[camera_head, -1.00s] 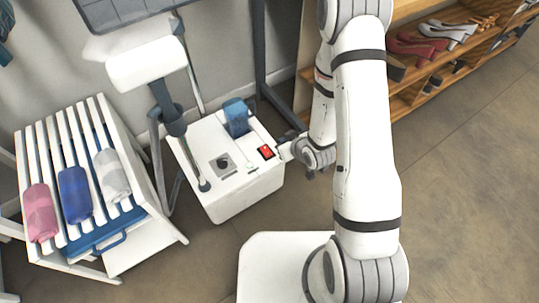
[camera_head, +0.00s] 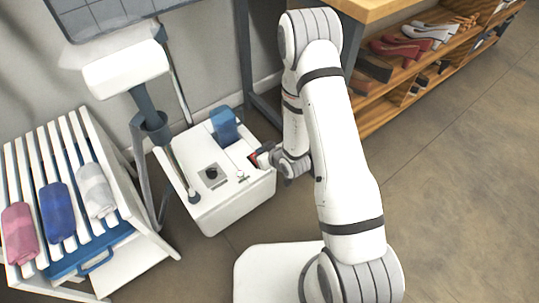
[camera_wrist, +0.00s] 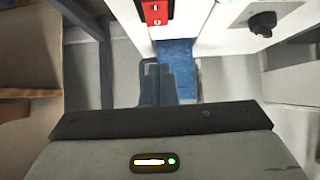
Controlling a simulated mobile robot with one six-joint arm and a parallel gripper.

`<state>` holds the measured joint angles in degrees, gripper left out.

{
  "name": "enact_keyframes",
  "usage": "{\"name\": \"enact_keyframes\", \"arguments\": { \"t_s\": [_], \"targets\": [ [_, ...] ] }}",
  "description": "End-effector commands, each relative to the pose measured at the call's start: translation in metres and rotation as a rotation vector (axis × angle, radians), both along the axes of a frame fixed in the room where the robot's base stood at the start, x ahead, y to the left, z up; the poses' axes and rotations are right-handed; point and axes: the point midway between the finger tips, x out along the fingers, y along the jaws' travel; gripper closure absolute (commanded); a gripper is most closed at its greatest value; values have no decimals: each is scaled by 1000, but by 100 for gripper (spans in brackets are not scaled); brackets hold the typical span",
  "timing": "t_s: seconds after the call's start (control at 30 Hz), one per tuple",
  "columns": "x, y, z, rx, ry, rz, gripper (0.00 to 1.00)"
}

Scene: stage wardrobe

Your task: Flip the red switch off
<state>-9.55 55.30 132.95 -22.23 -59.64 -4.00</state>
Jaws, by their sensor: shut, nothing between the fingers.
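The red switch (camera_head: 254,157) is set in the top of a white box-shaped unit (camera_head: 232,206). My shut, empty gripper (camera_wrist: 168,84) points towards the unit, below the switch in that picture. I cannot tell whether the fingertips touch the switch, nor which way it is tipped.
A slatted white rack (camera_head: 75,160) with rolled cloths is left. A wooden shoe shelf (camera_head: 400,75) is right.

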Motion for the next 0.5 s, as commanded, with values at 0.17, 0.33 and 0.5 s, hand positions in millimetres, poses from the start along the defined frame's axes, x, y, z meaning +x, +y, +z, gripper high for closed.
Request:
{"name": "enact_keyframes", "arguments": {
  "t_s": [0.17, 0.33, 0.5],
  "targets": [
    [24, 17, -27, 0, 0, 3, 100],
    [26, 17, -52, 0, 2, -1, 100],
    [27, 18, -61, 1, 0, -1, 100]
  ]
}}
